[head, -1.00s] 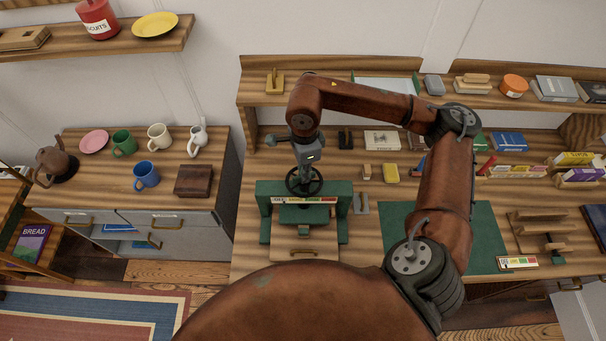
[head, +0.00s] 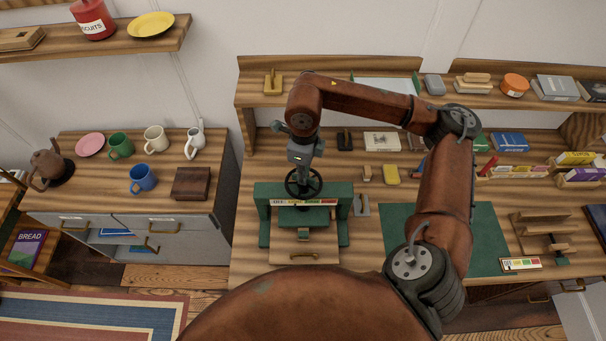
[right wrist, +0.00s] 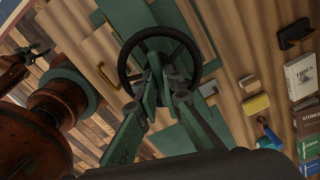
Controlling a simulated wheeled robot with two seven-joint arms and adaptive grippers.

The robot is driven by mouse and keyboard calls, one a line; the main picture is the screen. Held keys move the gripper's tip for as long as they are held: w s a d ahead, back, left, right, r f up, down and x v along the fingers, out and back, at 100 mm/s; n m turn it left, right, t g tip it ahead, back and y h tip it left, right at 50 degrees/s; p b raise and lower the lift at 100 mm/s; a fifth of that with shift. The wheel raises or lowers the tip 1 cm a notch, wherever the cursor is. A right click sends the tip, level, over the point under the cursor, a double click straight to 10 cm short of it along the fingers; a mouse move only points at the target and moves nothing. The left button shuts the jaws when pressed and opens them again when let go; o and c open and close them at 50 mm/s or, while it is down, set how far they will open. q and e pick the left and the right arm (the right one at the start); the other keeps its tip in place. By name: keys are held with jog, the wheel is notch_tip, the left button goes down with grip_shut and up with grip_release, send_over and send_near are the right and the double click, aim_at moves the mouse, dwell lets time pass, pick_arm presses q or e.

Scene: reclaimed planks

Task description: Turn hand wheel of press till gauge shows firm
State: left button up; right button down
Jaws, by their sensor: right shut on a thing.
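The press (head: 342,215) has a green frame and stands on the workbench. Its dark round hand wheel (head: 318,184) lies flat on top, under my right gripper (head: 303,172). In the right wrist view the hand wheel (right wrist: 124,66) is seen from above, and the fingers of my right gripper (right wrist: 164,82) are shut on its middle part. The gauge (head: 303,202) is a strip on the press front with white, yellow, green and red bands. Its pointer is too small to read. My left gripper is not in view.
A green mat (head: 398,225) lies right of the press. Another coloured gauge strip (head: 520,264) sits by a wooden stand at the right. Books, a yellow block (head: 391,174) and small blocks line the bench back. Mugs stand on the left cabinet (head: 105,177).

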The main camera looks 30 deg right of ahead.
dwell(0.4)
jog(key=c, duration=2.1)
grip_release()
notch_tip(320, 180, up, 12)
jog(key=shift+r, duration=0.1)
